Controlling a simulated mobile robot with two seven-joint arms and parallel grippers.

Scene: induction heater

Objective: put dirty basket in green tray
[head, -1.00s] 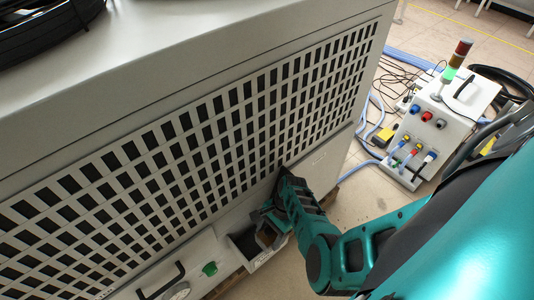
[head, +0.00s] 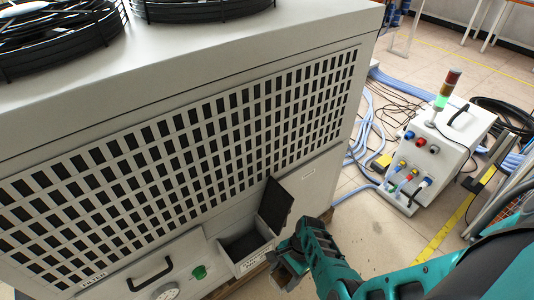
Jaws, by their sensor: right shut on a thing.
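My right gripper (head: 292,258) is in front of the grey machine, just right of an open filter compartment (head: 243,247). It is shut on a small grey-brown basket (head: 284,275), which is partly hidden by the gripper. The basket is outside the compartment, near its right end. The compartment looks dark and empty inside, and its dark flap (head: 275,205) stands raised. No green tray is in view. My left gripper is not in view.
The large grey machine (head: 300,60) with a slotted grille fills the left and middle. A black handle (head: 150,277) and green knob (head: 199,272) are low on its front. A white control box (head: 440,150) with hoses and cables stands on the floor at right.

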